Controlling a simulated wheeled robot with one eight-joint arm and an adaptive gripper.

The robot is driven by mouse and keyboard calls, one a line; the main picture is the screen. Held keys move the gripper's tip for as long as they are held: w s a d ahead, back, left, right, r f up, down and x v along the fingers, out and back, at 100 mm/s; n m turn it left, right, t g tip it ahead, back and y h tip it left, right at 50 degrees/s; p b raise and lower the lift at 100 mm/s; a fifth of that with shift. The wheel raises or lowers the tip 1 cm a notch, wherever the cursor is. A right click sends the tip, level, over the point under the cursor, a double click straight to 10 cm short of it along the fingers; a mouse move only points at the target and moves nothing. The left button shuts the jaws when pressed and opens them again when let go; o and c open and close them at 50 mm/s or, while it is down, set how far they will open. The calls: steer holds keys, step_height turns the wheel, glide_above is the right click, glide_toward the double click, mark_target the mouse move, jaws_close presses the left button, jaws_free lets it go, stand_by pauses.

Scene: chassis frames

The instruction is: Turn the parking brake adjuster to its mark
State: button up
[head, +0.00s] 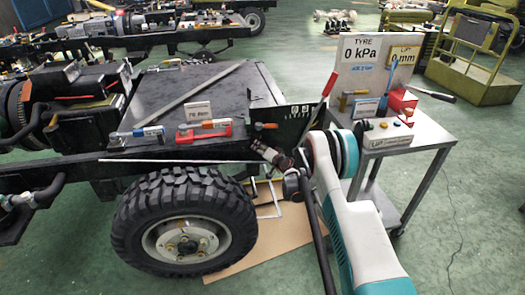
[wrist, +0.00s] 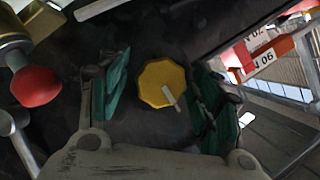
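A yellow many-sided knob (wrist: 158,82), which looks like the adjuster, sits on a dark surface in the wrist view. A pale bar lies across its lower right part. My gripper (wrist: 162,90) is open, with one green-padded finger on each side of the knob. Gaps show between the knob and both pads. In the head view my gripper (head: 267,155) is at the lower edge of a black panel (head: 289,124) with white markings, and the knob cannot be made out there. I cannot tell where the adjuster's mark is.
A red ball knob (wrist: 36,86) is left of my gripper in the wrist view. A red-handled lever (head: 328,85) rises beside the panel. The tyre (head: 150,215) is below left. A metal cart (head: 425,130) with signs and tools stands right. Open green floor lies further right.

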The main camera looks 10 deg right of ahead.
steer(key=v, duration=1.2)
steer(key=shift+d, duration=0.1)
steer(key=s+a+r+n+g, duration=0.1)
steer(key=s+a+r, duration=0.1)
steer(key=r, duration=0.5)
steer(key=s+a+r+n+g, duration=0.1)
steer(key=s+r, duration=0.1)
steer(key=r, duration=0.6)
steer(key=s+a+r+n+g, duration=0.2)
steer(key=s+a+r, duration=0.1)
steer(key=s+r, duration=0.8)
steer(key=s+r+n+g+h, duration=0.1)
steer(key=s+r, duration=0.2)
steer(key=s, duration=0.5)
steer(key=s+r+g+h, duration=0.1)
steer(key=s+r, duration=0.1)
steer(key=s, duration=0.5)
steer(key=s+d+f+h, duration=0.1)
steer(key=s, duration=0.8)
steer(key=s+d+f+n+g+h, duration=0.1)
steer(key=s, duration=0.9)
steer(key=shift+d, duration=0.3)
